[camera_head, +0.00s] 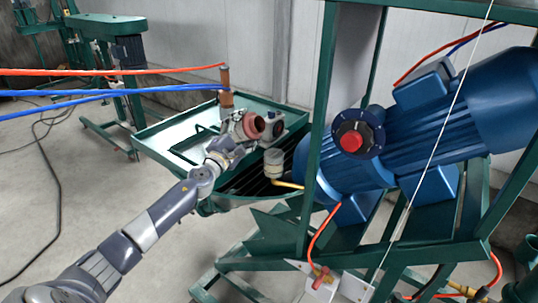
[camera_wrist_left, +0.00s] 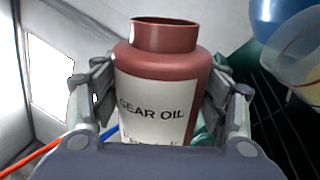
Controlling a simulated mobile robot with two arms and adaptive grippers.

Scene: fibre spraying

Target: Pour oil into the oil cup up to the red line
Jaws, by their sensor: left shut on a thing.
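The reddish-brown gear oil bottle (camera_head: 252,125) is tilted in the head view, with its open mouth towards the right. My left gripper (camera_head: 232,143) is shut around it. In the left wrist view the bottle (camera_wrist_left: 158,65) sits between the two fingers, its "GEAR OIL" label facing the camera. The oil cup (camera_head: 273,163), a small pale see-through cup with a brass pipe, stands below and to the right of the bottle, apart from it. A translucent round shape at the right edge of the wrist view may be this cup. No oil stream and no red line can be made out. My right gripper is out of view.
A green tray-like machine table (camera_head: 160,140) lies behind the gripper, with a brown post (camera_head: 226,88) and hoses. A blue motor (camera_head: 400,140) with a red knob (camera_head: 352,140) and a green frame post (camera_head: 318,130) stand close on the right. Floor is free at lower left.

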